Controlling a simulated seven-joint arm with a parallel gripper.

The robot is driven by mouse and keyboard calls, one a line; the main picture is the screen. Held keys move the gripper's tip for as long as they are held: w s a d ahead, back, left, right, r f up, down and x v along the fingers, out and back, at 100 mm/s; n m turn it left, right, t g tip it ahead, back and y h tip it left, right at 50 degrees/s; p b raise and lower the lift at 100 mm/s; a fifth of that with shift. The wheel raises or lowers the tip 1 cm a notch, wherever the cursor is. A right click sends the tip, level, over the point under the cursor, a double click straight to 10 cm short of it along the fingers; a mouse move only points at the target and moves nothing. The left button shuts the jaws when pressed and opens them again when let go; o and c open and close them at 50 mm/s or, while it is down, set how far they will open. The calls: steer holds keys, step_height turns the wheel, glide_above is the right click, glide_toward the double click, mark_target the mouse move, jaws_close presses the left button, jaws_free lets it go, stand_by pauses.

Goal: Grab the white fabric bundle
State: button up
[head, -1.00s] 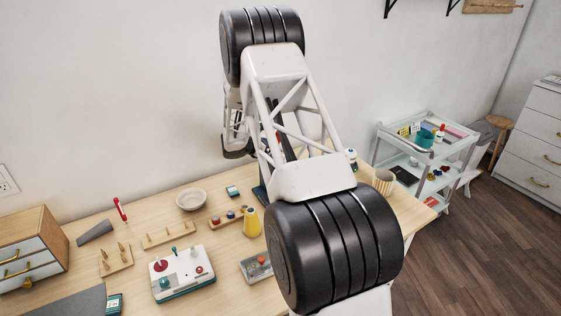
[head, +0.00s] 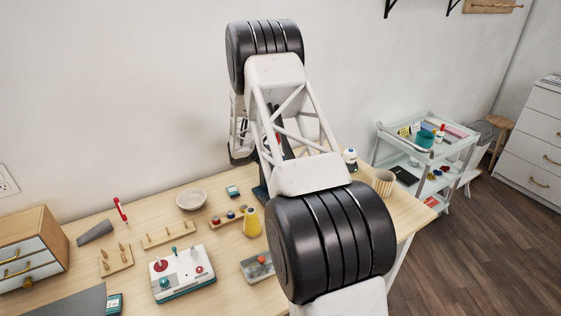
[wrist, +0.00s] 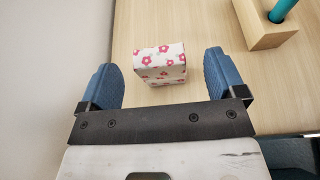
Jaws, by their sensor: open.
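A white fabric bundle (wrist: 160,68) with a pink flower print lies on the light wooden table in the wrist view. It looks like a small soft block. My gripper (wrist: 160,58) is open, with one blue finger to the left of the bundle and the other to its right. Nothing is held. I cannot tell from this view how high the fingers are above the table. In the head view my arm hides the bundle.
A wooden block (wrist: 264,24) with a teal peg stands close to the right finger. The white wall (wrist: 40,70) is close on the left. On the table (head: 205,245) are a bowl (head: 191,199), a yellow pitcher (head: 252,221) and a cup (head: 383,182). A cart (head: 440,160) stands beyond it.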

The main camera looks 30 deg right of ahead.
stand_by(0.3)
steer(key=shift+x, duration=2.65)
steer(key=shift+w, duration=0.1)
steer(key=c, duration=1)
step_height(320, 180, up, 10)
